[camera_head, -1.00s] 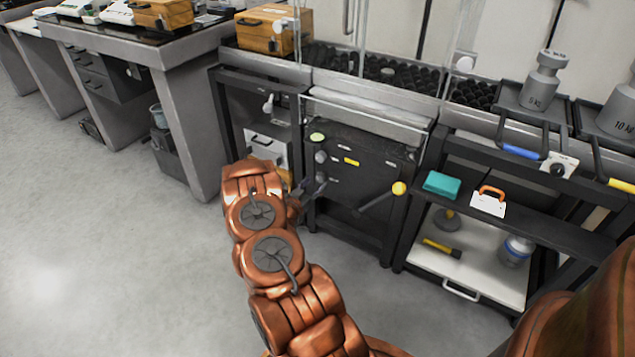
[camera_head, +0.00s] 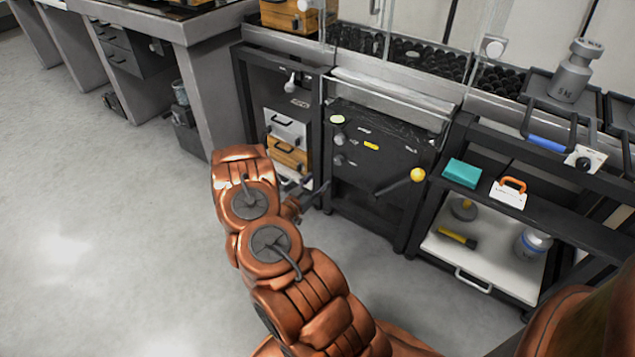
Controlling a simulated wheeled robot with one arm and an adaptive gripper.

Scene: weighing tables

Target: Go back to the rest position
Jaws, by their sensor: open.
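My gripper (camera_head: 311,192) shows at the end of my copper-coloured arm, left of the middle of the head view. It is dark and small in the picture, partly hidden behind my wrist. Its jaws are open and I see nothing between them. It is in front of the black cabinet (camera_head: 362,192) and the drawer shelf, over the grey floor. From this view I cannot tell how far it is from the cabinet front.
The cabinet has a lever with a yellow knob (camera_head: 417,175) sticking out. A grey table (camera_head: 205,75) stands upper left. The floor (camera_head: 90,210) at left is clear.

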